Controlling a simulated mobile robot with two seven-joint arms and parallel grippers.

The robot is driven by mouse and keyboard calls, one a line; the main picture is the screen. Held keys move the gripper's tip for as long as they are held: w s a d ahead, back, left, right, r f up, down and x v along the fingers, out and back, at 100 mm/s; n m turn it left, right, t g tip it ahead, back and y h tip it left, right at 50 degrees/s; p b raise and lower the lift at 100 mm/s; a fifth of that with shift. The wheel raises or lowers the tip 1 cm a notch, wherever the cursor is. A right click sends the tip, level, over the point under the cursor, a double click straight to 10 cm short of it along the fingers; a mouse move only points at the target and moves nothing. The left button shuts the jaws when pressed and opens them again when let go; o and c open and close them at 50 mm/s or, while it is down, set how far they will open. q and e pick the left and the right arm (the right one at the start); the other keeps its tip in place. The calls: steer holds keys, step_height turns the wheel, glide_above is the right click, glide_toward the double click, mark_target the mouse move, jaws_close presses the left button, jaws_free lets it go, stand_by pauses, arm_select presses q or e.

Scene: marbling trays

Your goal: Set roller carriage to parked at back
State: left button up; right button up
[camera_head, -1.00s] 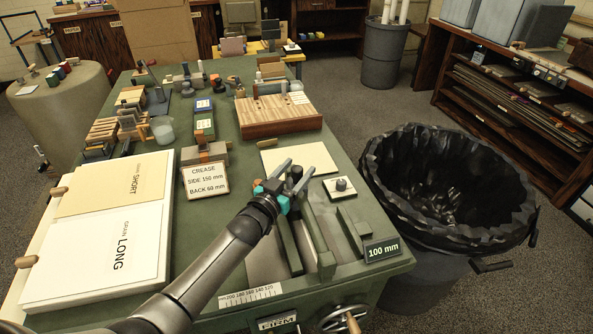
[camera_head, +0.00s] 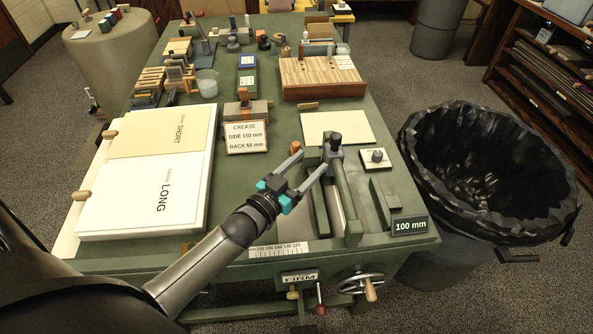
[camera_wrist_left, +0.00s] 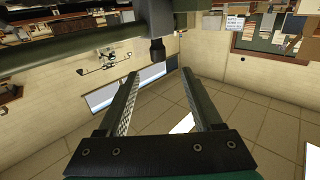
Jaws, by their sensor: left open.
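The roller carriage appears to be the dark-knobbed part (camera_head: 335,143) at the far end of a long green bar (camera_head: 347,193), on the green rail fixture at the table's front right. Which of these parts slides is hard to tell. My left gripper (camera_head: 310,163) is open and empty, its two grey fingers reaching up and right. Its tips are just left of the dark knob and look apart from it. In the left wrist view, my left gripper (camera_wrist_left: 160,75) has spread fingers with nothing between them; a dark cylinder (camera_wrist_left: 157,50) shows just beyond. My right gripper is out of view.
A cream board (camera_head: 340,127) lies behind the fixture. A small knobbed plate (camera_head: 377,159) and a "100 mm" sign (camera_head: 410,226) are to its right. A crease card (camera_head: 245,138) stands left of the gripper. A handwheel (camera_head: 360,284) is on the table front.

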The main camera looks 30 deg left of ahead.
arm_select(q)
steer(key=shift+s+a, duration=0.2)
steer(key=shift+s, duration=0.7)
steer(key=shift+s+a, duration=0.15)
steer(key=shift+s, duration=0.75)
